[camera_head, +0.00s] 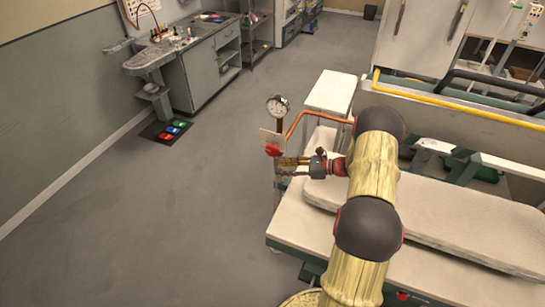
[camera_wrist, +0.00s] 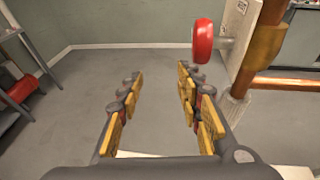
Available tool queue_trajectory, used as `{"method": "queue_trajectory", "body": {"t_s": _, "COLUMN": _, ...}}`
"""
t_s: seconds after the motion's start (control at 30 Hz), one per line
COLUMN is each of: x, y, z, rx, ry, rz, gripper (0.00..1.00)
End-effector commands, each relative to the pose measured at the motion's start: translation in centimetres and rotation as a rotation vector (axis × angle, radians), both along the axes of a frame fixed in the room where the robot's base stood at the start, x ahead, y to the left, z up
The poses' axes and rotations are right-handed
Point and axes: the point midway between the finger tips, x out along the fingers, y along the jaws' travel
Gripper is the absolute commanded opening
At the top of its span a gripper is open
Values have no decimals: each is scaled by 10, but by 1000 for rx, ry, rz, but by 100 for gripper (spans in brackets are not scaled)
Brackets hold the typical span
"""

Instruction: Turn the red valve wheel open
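The red valve wheel (camera_head: 272,150) sits beside a small pale panel in the head view, left of the bench end. In the wrist view the red wheel (camera_wrist: 203,41) shows nearly edge-on, upper right of centre, on a short stem. My gripper (camera_head: 283,161) is close to the wheel in the head view, slightly below and right of it. In the wrist view my gripper (camera_wrist: 158,76) has its two yellow-padded fingers apart with only floor showing between them. The wheel lies beyond and above the right finger, outside the gap. I cannot tell whether anything touches it.
A pressure gauge (camera_head: 277,106) stands above the wheel. A copper pipe (camera_wrist: 264,45) and a pale panel (camera_wrist: 234,35) are right of the wheel. A padded bench (camera_head: 440,222) lies under my arm.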

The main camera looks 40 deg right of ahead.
Motion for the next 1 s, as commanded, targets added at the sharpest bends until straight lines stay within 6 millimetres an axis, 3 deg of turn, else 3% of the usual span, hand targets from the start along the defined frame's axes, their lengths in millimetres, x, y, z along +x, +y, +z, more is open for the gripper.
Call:
{"method": "queue_trajectory", "body": {"t_s": 0.03, "x": -1, "y": -7, "z": -2, "rx": 14, "ry": -67, "rz": -22, "gripper": 36}}
{"method": "queue_trajectory", "body": {"t_s": 0.2, "x": 18, "y": -36, "z": 33, "rx": 106, "ry": -194, "rz": -123, "gripper": 36}}
{"method": "queue_trajectory", "body": {"t_s": 0.33, "x": 23, "y": -44, "z": 44, "rx": 131, "ry": -233, "rz": -151, "gripper": 36}}
{"method": "queue_trajectory", "body": {"t_s": 0.8, "x": 76, "y": -13, "z": 45, "rx": 135, "ry": -235, "rz": -152, "gripper": 36}}
{"method": "queue_trajectory", "body": {"t_s": 1.0, "x": 88, "y": -7, "z": 45, "rx": 135, "ry": -235, "rz": -154, "gripper": 36}}
